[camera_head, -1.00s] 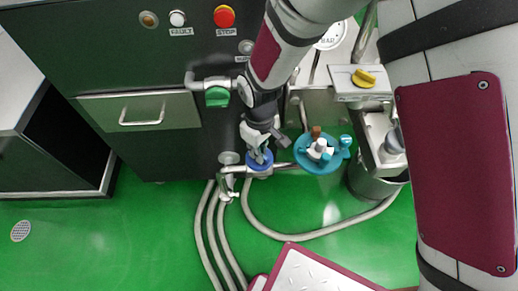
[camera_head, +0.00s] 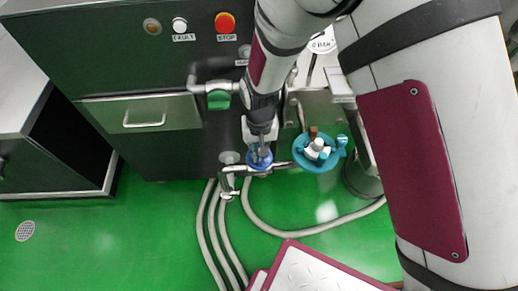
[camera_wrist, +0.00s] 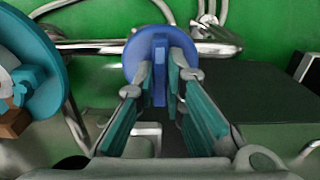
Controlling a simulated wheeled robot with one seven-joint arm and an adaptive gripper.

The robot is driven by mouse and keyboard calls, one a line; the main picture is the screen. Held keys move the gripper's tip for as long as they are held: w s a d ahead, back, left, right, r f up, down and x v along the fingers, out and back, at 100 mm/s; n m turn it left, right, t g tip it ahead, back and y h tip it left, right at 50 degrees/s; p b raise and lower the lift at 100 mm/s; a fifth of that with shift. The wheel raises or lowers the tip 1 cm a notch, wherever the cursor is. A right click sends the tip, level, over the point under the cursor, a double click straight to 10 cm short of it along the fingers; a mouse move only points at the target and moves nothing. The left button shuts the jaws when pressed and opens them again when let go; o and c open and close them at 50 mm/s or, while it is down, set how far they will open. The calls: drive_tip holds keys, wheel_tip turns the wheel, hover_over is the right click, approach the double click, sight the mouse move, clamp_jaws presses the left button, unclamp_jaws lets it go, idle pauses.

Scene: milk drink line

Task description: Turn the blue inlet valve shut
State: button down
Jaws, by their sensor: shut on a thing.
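The blue inlet valve (camera_head: 260,161) is a round blue handle on the metal pipe low on the machine's front. In the wrist view the blue valve (camera_wrist: 134,57) shows as a disc with a raised bar across it, standing upright in the picture. My gripper (camera_head: 261,149) reaches down to it from above. In the wrist view my gripper's fingers (camera_wrist: 163,78) lie on either side of the raised bar and are shut on it. The fingers hide part of the disc.
A green-handled valve (camera_head: 218,99) is above left. Grey hoses (camera_head: 208,230) run over the green floor. A white-topped, maroon-edged platform (camera_head: 315,275) is at the bottom.

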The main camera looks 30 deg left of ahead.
drive_tip(key=shift+m, duration=0.3)
drive_tip(key=c, duration=1.7)
unclamp_jaws()
drive_tip(key=shift+o, duration=0.2)
wheel_tip(320, 180, up, 12)
